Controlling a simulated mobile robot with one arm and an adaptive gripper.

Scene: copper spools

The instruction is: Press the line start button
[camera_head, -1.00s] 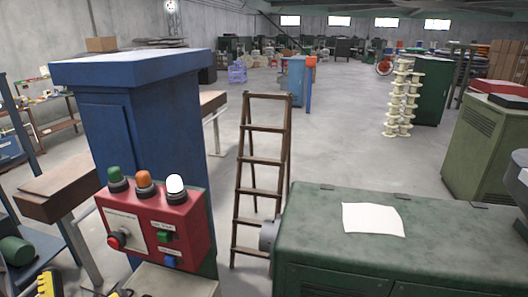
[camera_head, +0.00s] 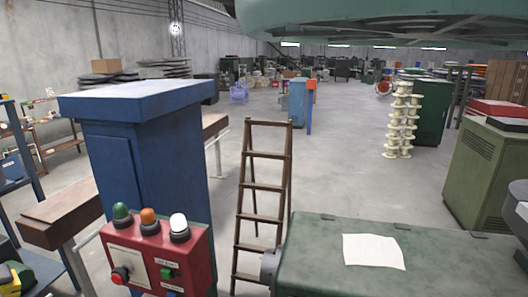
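A red control box (camera_head: 198,258) stands at the lower left in front of a blue cabinet. On its front is a green button (camera_head: 167,273) under a small white label that is too small to read surely. A red knob (camera_head: 120,275) sits to its left, beside a pale plate. A blue button (camera_head: 171,293) below is mostly cut off by the bottom edge. Green (camera_head: 121,213), orange (camera_head: 148,221) and white (camera_head: 179,228) lamps stand on top; the white one is brightest. I cannot make out my gripper in this view, and nothing touches the green button.
The blue cabinet (camera_head: 150,150) rises behind the box. A wooden ladder (camera_head: 265,200) stands right of it, beside a green machine top (camera_head: 320,250) with white paper (camera_head: 373,250). A large teal rounded body (camera_head: 390,22) overhangs the upper right. Open floor (camera_head: 340,170) lies behind.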

